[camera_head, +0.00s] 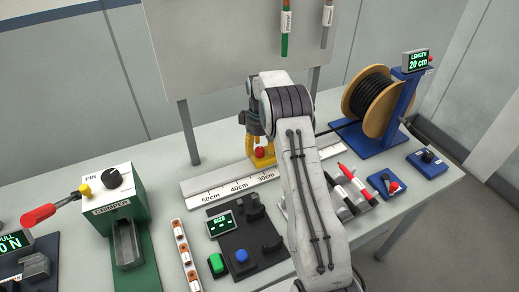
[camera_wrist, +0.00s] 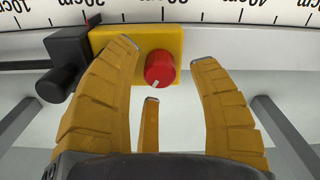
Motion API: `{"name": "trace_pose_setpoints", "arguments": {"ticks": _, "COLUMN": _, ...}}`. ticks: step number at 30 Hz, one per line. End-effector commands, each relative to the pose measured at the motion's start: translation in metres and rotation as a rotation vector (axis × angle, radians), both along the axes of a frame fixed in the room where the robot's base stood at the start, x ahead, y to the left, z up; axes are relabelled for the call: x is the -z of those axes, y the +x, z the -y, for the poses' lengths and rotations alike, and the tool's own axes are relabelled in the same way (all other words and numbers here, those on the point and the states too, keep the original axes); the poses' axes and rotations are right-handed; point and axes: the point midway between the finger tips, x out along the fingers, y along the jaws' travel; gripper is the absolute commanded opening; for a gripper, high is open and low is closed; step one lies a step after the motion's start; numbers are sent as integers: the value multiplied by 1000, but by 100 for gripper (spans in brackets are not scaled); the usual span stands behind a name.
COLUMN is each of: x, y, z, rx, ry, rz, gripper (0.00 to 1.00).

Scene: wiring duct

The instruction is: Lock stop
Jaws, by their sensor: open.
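The stop is a yellow block (camera_wrist: 110,38) on the ruler rail, with a red round knob (camera_wrist: 159,68) on its front. A short white mark shows at the knob's lower left. In the head view the red knob (camera_head: 262,152) shows just below my gripper (camera_head: 258,135). My yellow fingers are open in the wrist view (camera_wrist: 165,75), one to each side of the knob and a third below it. They appear apart from the knob. The arm hides part of the rail in the head view.
A black clamp-like part (camera_wrist: 68,60) sits left of the yellow block. The white ruler (camera_head: 225,189) runs along the bench. A cable spool (camera_head: 375,98) with a LENGTH display reading 20 cm (camera_head: 416,60) stands right. A green crimper (camera_head: 120,215) stands left. Markers (camera_head: 352,180) lie right of my arm.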

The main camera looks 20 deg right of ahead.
Motion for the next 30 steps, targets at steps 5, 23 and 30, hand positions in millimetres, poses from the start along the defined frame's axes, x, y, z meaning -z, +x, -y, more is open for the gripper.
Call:
{"name": "trace_pose_setpoints", "arguments": {"ticks": 5, "x": 12, "y": 0, "z": 0, "rx": 1, "ry": 1, "rz": -1, "gripper": 55}}
{"name": "trace_pose_setpoints", "arguments": {"ticks": 23, "x": 16, "y": 0, "z": 0, "rx": 1, "ry": 0, "rz": -1, "gripper": 40}}
{"name": "trace_pose_setpoints", "arguments": {"ticks": 30, "x": 16, "y": 0, "z": 0, "rx": 1, "ry": 0, "rz": 0, "gripper": 18}}
